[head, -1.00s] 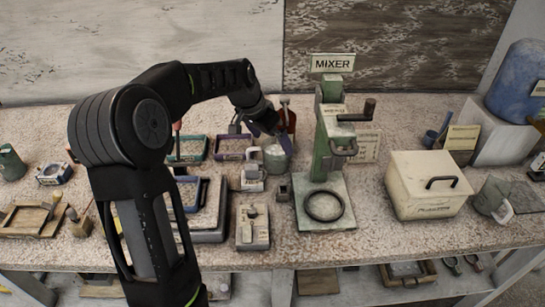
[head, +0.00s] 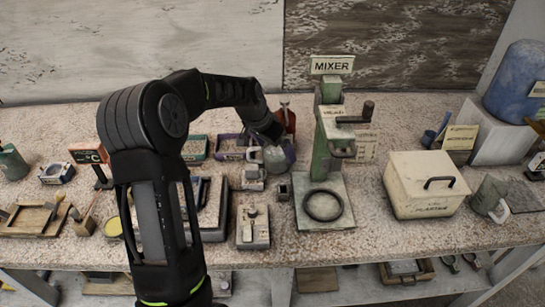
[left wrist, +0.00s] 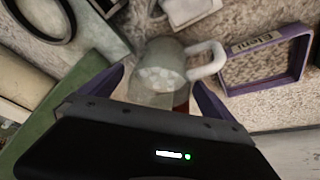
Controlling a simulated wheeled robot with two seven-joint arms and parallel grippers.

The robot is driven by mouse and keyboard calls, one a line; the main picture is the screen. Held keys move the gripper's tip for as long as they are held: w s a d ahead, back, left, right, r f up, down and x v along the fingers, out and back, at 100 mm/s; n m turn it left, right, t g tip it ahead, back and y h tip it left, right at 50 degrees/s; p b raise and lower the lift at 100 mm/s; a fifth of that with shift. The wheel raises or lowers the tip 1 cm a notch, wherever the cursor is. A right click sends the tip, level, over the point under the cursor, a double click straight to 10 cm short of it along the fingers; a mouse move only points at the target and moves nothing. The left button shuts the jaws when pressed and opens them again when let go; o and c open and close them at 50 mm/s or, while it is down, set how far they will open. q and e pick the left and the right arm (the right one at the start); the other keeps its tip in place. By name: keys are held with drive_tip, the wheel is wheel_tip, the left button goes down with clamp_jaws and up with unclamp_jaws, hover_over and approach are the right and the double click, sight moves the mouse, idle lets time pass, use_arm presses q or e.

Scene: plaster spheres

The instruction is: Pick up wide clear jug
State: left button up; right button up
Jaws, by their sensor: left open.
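The wide clear jug (left wrist: 160,72) shows in the left wrist view as a see-through grey vessel with a pale looped handle pointing right. It stands on the bench just ahead of my left gripper (left wrist: 160,88), whose two purple fingers are spread wide on either side of it. In the head view the jug (head: 276,158) is left of the mixer, partly hidden by my left gripper (head: 284,147). The fingers are open, and I cannot tell whether they touch it. My right gripper is not in view.
The green mixer (head: 327,150) stands close to the right of the jug. A purple frame (left wrist: 264,60) lies beside the jug's handle. A red-brown object (head: 288,118) is behind it. A cream lidded box (head: 425,185) sits farther right.

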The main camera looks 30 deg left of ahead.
use_arm(q)
drive_tip(key=shift+c, duration=0.6)
drive_tip(key=c, duration=1.9)
